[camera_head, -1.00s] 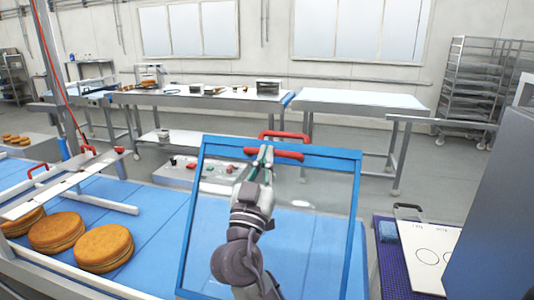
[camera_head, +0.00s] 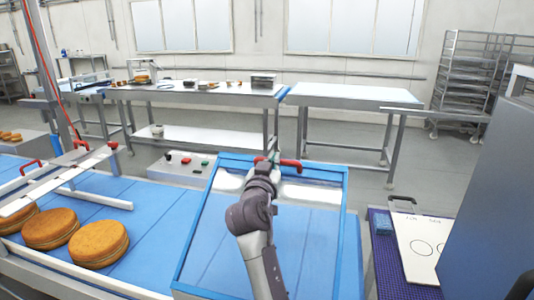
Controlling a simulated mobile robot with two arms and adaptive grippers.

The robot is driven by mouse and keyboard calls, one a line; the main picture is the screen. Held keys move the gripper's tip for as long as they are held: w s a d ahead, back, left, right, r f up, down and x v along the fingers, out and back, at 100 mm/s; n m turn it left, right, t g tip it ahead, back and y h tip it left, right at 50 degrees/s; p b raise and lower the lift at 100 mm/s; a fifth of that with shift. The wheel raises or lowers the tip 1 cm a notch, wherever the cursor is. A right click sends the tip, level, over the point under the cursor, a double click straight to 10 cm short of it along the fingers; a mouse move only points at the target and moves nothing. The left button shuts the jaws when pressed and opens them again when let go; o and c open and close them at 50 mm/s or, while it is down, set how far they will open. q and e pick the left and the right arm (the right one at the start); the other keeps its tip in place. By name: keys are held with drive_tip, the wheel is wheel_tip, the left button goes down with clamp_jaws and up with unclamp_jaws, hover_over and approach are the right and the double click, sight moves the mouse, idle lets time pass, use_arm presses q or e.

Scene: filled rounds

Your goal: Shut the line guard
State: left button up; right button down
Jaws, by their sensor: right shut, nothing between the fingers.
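The line guard is a clear panel in a blue frame (camera_head: 187,235) over the blue conveyor belt (camera_head: 128,192). It leans back at a low tilt, with its red handle (camera_head: 290,164) at the far top edge. My right gripper (camera_head: 268,160) is at the handle's left part, its fingers shut with nothing between them. The wrist hides part of the handle, so I cannot tell if they touch. My left gripper is not in view.
Round filled cakes (camera_head: 98,244) lie on the belt at the left, beside a white crossbar (camera_head: 50,184) with red handles. A control box (camera_head: 180,166) stands behind the belt. A purple mat (camera_head: 388,272) with a white sheet (camera_head: 424,246) is at the right, beside a large grey-blue cabinet (camera_head: 492,200).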

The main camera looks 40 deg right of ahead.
drive_tip(key=w+d+f+g+y+b, duration=0.1)
drive_tip(key=w+d+f+y, duration=0.1)
drive_tip(key=f, duration=0.6)
drive_tip(key=w+d+f+g+y+b, duration=0.1)
drive_tip(key=w+d+f+g+b, duration=0.1)
drive_tip(key=f, duration=0.7)
drive_tip(key=shift+w+d+y, duration=0.4)
drive_tip(key=shift+w+d, duration=0.35)
drive_tip(key=shift+d, duration=0.45)
